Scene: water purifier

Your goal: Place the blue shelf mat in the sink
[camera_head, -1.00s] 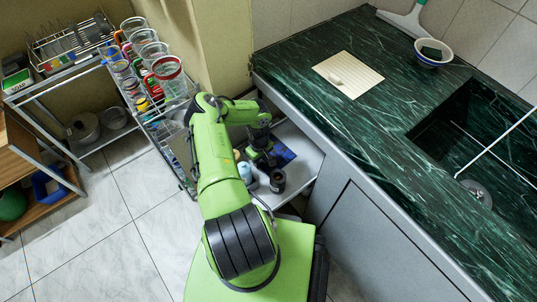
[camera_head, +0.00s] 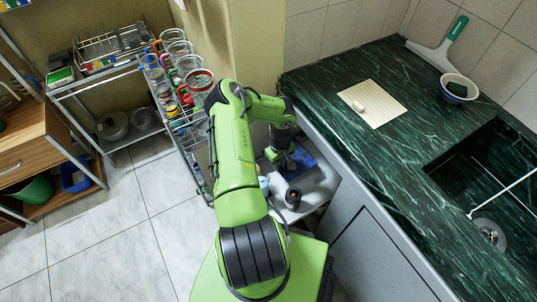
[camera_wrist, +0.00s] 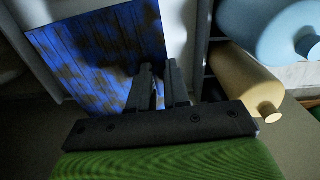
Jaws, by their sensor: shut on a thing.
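The blue shelf mat (camera_wrist: 95,60), mottled with dark brown patches, fills the upper left of the wrist view, its near right corner between my fingers. My gripper (camera_wrist: 160,70) is shut on that edge. In the head view my gripper (camera_head: 280,157) is low beside the counter, with the mat (camera_head: 302,158) partly hidden behind it, over or on a pale shelf. The sink (camera_head: 470,180) is a dark green marble basin at the right, with a round drain (camera_head: 490,232); it holds no mat.
A light blue rounded thing (camera_wrist: 265,25) and a tan cylinder (camera_wrist: 245,80) lie close right of my gripper. The counter (camera_head: 340,80) stands between mat and sink. It bears a cream board (camera_head: 385,108), a bowl (camera_head: 458,88) and a squeegee (camera_head: 437,45). A thin white rod (camera_head: 505,188) crosses the sink.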

